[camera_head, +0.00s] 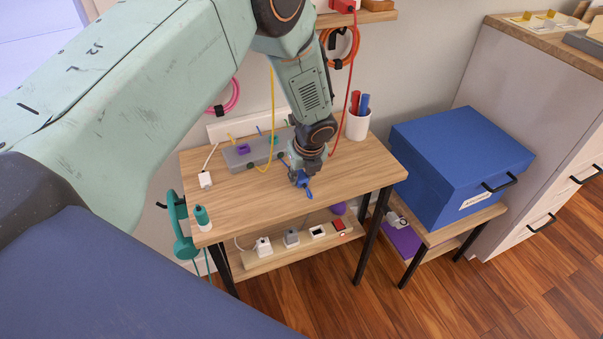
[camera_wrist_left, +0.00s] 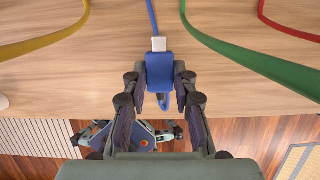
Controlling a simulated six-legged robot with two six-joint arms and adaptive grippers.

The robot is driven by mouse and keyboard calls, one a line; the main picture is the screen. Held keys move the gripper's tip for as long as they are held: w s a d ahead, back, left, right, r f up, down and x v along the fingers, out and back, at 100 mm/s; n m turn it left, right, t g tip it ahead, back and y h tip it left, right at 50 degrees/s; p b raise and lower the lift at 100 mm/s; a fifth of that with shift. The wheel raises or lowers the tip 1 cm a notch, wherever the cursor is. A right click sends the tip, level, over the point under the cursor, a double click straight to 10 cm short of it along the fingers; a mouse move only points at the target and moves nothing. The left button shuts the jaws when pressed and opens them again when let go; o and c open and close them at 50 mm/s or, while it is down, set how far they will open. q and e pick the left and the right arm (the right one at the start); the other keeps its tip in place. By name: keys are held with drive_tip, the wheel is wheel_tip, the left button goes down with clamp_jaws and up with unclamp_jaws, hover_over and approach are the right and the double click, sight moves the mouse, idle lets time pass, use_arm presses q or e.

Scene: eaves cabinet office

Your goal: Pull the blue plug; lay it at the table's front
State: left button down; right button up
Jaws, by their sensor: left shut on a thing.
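The blue plug (camera_wrist_left: 159,68) sits between the fingers of my left gripper (camera_wrist_left: 158,97) in the left wrist view. Its pale metal end points toward the back of the table. In the head view the blue plug (camera_head: 307,191) shows just under my left gripper (camera_head: 302,179), over the front part of the wooden table (camera_head: 250,210). I cannot tell whether it touches the tabletop. The grey socket block (camera_head: 262,149) lies farther back with a purple plug (camera_head: 243,148) and a teal plug (camera_head: 274,141); the plug is apart from it. My right gripper is not in view.
A white cup with pens (camera_head: 357,125) stands at the table's back right. Teal headphones (camera_head: 182,228) hang at the left edge. A blue box (camera_head: 450,160) stands right of the table.

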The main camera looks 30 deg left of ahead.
use_arm(q)
drive_tip(key=shift+f, duration=0.25)
idle(0.4)
drive_tip(key=c, duration=1)
unclamp_jaws()
drive_tip(key=v, duration=1.2)
